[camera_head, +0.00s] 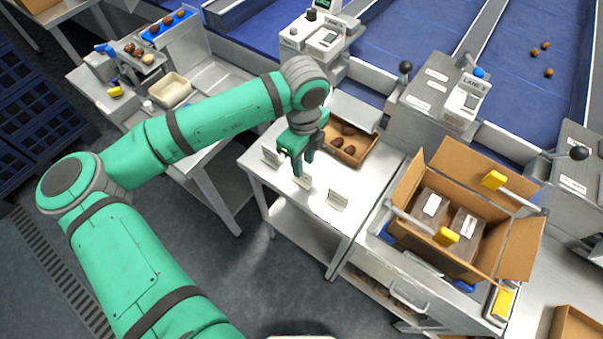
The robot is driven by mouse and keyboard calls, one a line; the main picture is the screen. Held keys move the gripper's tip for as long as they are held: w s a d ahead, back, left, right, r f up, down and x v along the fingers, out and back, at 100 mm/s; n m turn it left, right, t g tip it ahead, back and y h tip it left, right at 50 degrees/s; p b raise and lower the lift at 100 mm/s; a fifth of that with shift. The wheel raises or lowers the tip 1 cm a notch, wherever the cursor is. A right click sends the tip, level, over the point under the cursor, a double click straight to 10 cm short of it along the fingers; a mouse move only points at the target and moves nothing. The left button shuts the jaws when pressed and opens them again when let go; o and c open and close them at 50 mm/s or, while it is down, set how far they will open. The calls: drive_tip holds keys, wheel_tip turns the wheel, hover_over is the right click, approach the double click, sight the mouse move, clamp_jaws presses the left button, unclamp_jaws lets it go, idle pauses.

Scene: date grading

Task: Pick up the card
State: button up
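Three small white cards stand on the front part of the white table (262,180): a left card (271,157), a middle card (303,182) and a right card (338,200). Which one is the task's card I cannot tell. My gripper (304,167) points down above the table, close to the middle card in the picture. Its two dark green fingers are apart, with nothing seen between them. How high it is above the middle card is hard to tell from this view.
A brown box (353,158) holding dates is just behind my gripper. An open cardboard carton (468,182) with packs stands to the right. A grey machine (435,98) and blue conveyor (410,40) lie behind. The table's front edge is clear.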

sight(303, 180)
drive_tip(key=shift+s+d+f, duration=0.1)
drive_tip(key=shift+d+f, duration=0.05)
drive_tip(key=shift+f, duration=0.4)
drive_tip(key=shift+a+f, duration=0.2)
drive_tip(key=shift+f, duration=2.05)
clamp_jaws()
